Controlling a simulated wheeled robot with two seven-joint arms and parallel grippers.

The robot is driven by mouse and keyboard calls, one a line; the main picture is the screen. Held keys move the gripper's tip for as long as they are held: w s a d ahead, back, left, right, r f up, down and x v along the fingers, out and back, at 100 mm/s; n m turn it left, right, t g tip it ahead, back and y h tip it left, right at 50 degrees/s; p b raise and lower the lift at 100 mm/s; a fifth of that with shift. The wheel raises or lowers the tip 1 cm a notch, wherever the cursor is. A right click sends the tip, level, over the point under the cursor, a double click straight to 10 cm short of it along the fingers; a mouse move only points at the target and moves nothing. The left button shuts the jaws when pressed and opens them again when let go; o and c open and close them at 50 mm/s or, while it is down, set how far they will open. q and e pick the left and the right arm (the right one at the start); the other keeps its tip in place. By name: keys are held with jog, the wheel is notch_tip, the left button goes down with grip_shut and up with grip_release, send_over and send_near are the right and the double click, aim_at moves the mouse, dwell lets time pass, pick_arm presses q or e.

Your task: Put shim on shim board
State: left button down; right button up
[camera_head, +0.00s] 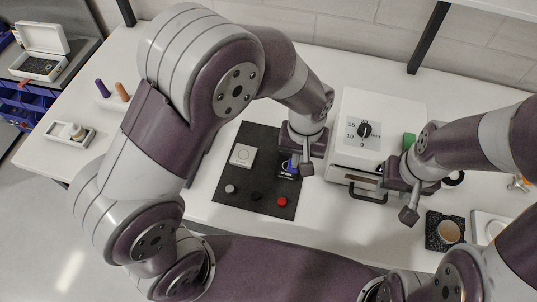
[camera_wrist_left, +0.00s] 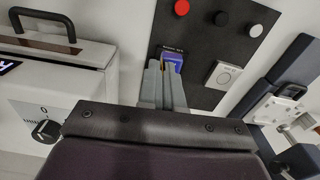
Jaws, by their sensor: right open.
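My left gripper (camera_head: 302,165) points down over the right part of a dark board (camera_head: 240,180). In the left wrist view its two fingers (camera_wrist_left: 166,82) lie close together, and a thin yellow-orange sliver shows at their tips. A blue block (camera_wrist_left: 172,58) sits on the board right at the fingertips, beside a small printed label; it also shows in the head view (camera_head: 292,165), partly hidden by the gripper. I cannot tell whether the fingers grip anything. No piece is clearly recognizable as the shim. My right gripper (camera_head: 409,214) is open and empty, right of the board.
The board carries a white switch plate (camera_head: 243,155) and grey, black and red knobs (camera_head: 282,201). A white box with a dial (camera_head: 364,130) and dark handle stands right of it. A dark block with a round cup (camera_head: 447,232) is at right. A small white tray (camera_head: 70,132) lies left.

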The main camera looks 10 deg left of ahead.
pick_arm(q)
jog(key=w+a+f, duration=0.1)
jog(key=a, duration=0.1)
jog(key=w+a+f+p, duration=0.1)
jog(key=w+a+f, duration=0.1)
jog(key=a, duration=0.1)
jog(key=w+a+f, duration=0.1)
jog(key=a+f, duration=0.1)
jog(key=shift+w+a+f, duration=0.1)
jog(key=shift+w+a, duration=0.15)
jog(key=shift+a, duration=0.1)
jog(key=shift+a+f+p, duration=0.15)
jog(key=shift+f+p, duration=0.15)
jog(key=shift+p, duration=0.05)
jog(key=f, duration=0.2)
jog(key=shift+s+f+p, duration=0.35)
jog(key=shift+f+p, duration=0.05)
jog(key=shift+w+f, duration=0.1)
jog(key=shift+f, duration=0.2)
jog(key=shift+w+f, duration=0.15)
jog(key=shift+w, duration=0.05)
pick_arm(e)
jog(key=shift+w+a+r, duration=0.1)
jog(key=shift+w+r, duration=0.2)
jog(key=shift+r, duration=0.35)
jog(key=shift+w+r, duration=0.25)
jog(key=shift+r, duration=0.35)
